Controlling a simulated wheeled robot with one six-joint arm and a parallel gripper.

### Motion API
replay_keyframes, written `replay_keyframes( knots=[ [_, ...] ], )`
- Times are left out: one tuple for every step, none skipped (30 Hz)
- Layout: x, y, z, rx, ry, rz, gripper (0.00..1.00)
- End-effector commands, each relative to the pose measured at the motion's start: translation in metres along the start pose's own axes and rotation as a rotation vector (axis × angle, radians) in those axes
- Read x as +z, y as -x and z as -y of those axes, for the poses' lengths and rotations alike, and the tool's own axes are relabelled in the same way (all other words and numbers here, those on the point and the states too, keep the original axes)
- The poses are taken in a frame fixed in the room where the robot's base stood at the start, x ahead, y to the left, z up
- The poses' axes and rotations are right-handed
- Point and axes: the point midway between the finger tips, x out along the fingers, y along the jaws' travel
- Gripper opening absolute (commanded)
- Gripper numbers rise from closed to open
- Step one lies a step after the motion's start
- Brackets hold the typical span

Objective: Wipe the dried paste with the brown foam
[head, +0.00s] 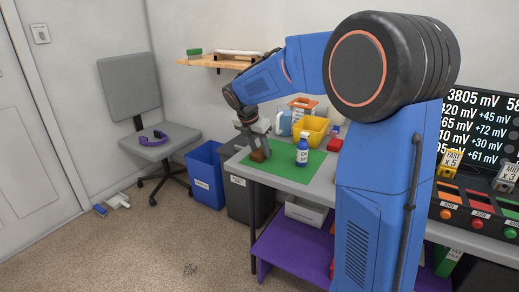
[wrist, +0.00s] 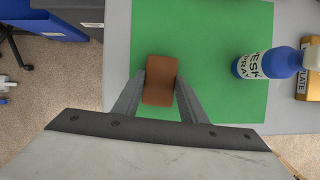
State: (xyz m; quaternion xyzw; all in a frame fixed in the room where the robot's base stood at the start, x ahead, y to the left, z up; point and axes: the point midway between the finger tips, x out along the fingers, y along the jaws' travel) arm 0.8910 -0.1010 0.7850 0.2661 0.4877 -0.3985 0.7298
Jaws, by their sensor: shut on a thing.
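The brown foam (wrist: 160,80) is a rectangular block between the two fingers of my gripper (wrist: 160,88) in the wrist view. My gripper is shut on it, over the green mat (wrist: 210,40). In the head view my gripper (head: 259,152) holds the foam (head: 258,156) low at the mat's left part; whether the foam touches the mat I cannot tell. No dried paste shows clearly in either view; the foam and fingers may hide it.
A blue spray bottle (head: 302,152) stands on the mat, right of the foam. A yellow bin (head: 311,129) stands behind it. Blue (head: 205,177) and dark (head: 240,198) waste bins stand left of the table. The mat between foam and bottle is clear.

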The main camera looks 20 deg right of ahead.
Motion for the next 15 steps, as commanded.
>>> replay_keyframes(
  knots=[
    [0.001,0.002,0.0,0.001,0.0,0.001,0.12],
    [0.002,0.003,0.0,0.001,-0.001,0.001,0.12],
    [0.003,0.006,-0.001,0.002,-0.001,0.001,0.12],
    [0.004,0.008,-0.001,0.002,-0.001,0.001,0.12],
    [0.004,0.01,0.0,0.001,-0.001,0.001,0.12],
    [0.005,0.013,0.0,0.001,-0.001,0.0,0.12],
    [0.006,0.015,0.0,0.001,-0.001,0.0,0.12],
    [0.007,0.017,0.0,0.001,-0.001,0.0,0.12],
    [0.009,0.021,-0.001,0.002,-0.001,0.0,0.12],
    [0.01,0.023,-0.001,0.002,-0.001,0.001,0.12],
    [0.011,0.025,0.0,0.002,-0.001,0.0,0.12],
    [0.012,0.028,0.0,0.001,-0.001,0.0,0.12],
    [0.013,0.03,0.0,0.001,-0.001,0.0,0.12],
    [0.013,0.032,0.0,0.001,-0.001,0.0,0.12],
    [0.015,0.035,0.0,0.002,-0.001,0.0,0.12]
  ],
)
